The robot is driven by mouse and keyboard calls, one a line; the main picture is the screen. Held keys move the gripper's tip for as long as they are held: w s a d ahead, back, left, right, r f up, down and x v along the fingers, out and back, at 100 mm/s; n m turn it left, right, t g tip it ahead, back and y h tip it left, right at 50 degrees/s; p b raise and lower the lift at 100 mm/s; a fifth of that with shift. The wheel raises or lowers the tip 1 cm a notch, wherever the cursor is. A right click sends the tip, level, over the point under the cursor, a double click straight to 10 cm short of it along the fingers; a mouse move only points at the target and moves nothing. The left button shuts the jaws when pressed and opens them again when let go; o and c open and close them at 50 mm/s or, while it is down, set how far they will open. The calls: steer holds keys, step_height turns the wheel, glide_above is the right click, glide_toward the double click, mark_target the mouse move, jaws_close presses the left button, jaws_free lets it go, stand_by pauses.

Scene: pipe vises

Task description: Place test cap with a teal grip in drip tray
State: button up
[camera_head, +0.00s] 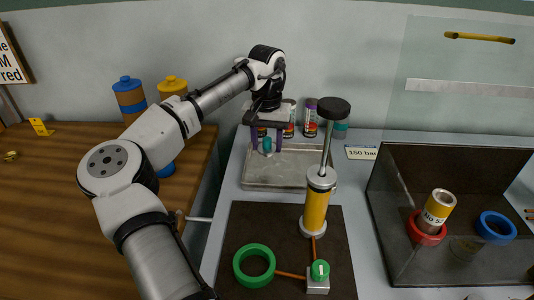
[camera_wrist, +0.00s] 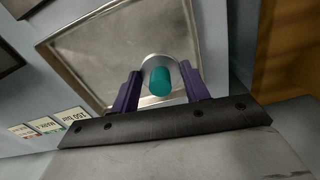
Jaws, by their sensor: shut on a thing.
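The test cap with a teal grip (camera_head: 267,145) is held between the purple fingers of my gripper (camera_head: 266,150). In the wrist view the teal grip (camera_wrist: 160,81) shows end-on, with a pale round rim around it, between the two fingers (camera_wrist: 161,88). My gripper is shut on the cap. The drip tray (camera_head: 290,177) is a shallow grey metal tray on the bench, and the cap is over its back-left part. The tray also fills the area beyond the cap in the wrist view (camera_wrist: 150,38). The exact height of the cap above the tray is hard to tell.
A yellow pump (camera_head: 317,208) with a tall black handle stands by the tray's front-right corner. Several cans (camera_head: 310,118) stand behind the tray. A green ring (camera_head: 254,265) lies on the dark mat in front. A clear-sided box (camera_head: 405,262) is at right.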

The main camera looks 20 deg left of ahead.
mark_target(267, 148)
steer(key=shift+f, duration=2.15)
steer(key=o, duration=1)
steer(key=shift+f, duration=0.15)
steer(key=shift+o, duration=0.2)
step_height(267, 148, up, 12)
steer(key=shift+r, duration=0.2)
